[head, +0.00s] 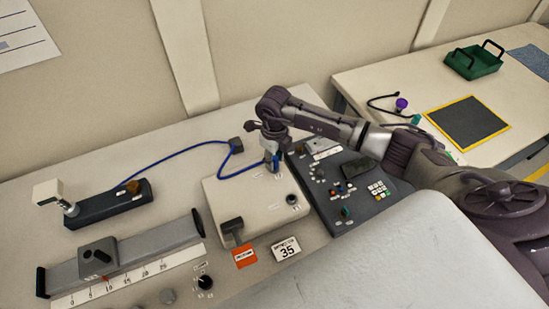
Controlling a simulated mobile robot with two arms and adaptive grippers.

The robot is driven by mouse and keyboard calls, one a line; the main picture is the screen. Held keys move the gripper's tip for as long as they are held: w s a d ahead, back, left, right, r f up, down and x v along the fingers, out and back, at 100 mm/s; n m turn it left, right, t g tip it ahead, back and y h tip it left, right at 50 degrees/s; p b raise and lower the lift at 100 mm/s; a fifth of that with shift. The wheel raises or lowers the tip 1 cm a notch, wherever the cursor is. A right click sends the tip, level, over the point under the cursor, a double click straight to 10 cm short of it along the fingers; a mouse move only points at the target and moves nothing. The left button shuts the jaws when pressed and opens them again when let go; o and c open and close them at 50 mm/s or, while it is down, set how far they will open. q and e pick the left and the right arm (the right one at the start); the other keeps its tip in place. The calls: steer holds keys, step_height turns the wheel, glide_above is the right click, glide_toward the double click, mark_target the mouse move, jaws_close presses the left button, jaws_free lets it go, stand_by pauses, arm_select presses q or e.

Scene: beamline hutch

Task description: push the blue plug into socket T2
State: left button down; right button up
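The blue plug (275,164) stands at the top edge area of a pale socket box (250,205), at the end of a blue cable (180,153). My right gripper (271,148) reaches in from the right, points down and is shut on the blue plug. The gripper and plug cover the spot on the box beneath them. I cannot tell whether the plug is in a socket or just above it, and the socket labels are too small to read. My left gripper is not in view.
A dark control panel (345,190) with buttons is close to the right of the box. A black lever (233,228) and a round dark socket or knob (292,200) are on the box. A slide rail (150,246) lies left. A green tray (473,62) is on the far table.

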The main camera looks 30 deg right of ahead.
steer(key=shift+o, duration=1.1)
steer(key=shift+r, duration=0.1)
step_height(320, 180, up, 12)
